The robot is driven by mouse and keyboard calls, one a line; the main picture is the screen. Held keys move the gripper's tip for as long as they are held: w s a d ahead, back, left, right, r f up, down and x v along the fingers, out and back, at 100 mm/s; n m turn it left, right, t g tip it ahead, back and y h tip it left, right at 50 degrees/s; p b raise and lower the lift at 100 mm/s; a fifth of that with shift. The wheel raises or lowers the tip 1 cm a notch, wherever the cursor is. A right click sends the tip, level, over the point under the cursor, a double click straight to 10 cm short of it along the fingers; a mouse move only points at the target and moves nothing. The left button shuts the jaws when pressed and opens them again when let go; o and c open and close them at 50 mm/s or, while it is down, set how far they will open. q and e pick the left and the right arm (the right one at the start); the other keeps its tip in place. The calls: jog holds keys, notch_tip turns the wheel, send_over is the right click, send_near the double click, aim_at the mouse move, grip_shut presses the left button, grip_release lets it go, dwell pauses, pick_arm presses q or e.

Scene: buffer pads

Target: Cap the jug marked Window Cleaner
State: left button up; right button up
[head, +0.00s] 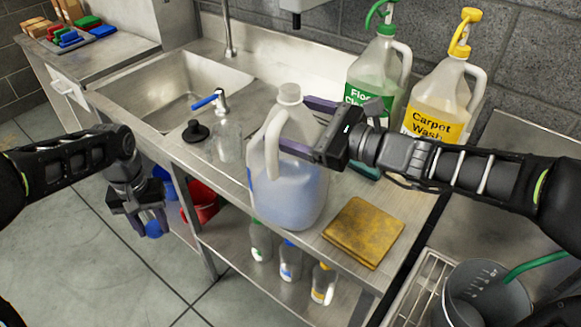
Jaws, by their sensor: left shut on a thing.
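A translucent jug of pale blue liquid (290,195) stands at the front of the steel counter, its white neck (290,94) uncapped. No label shows on the side facing me. My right gripper (294,125) has its purple fingers on either side of the jug's upper part, one in front and one behind. I cannot tell if they press on it. My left gripper (148,222) points down in front of the counter, well left of the jug, shut on a small blue thing (153,229), perhaps a cap, mostly hidden by the fingers.
Floor Cleaner (361,97) and Carpet Wash (434,119) jugs with pump tops stand behind. Small bottles (290,261) stand on the lower shelf.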

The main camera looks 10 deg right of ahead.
aim_at(292, 87)
jog(key=shift+c, duration=0.3)
jog(key=c, duration=1.6)
jog(key=shift+r, duration=0.15)
grip_shut()
jog(key=shift+r, duration=0.25)
jog(key=shift+r+p, duration=0.75)
jog(key=shift+r, duration=4)
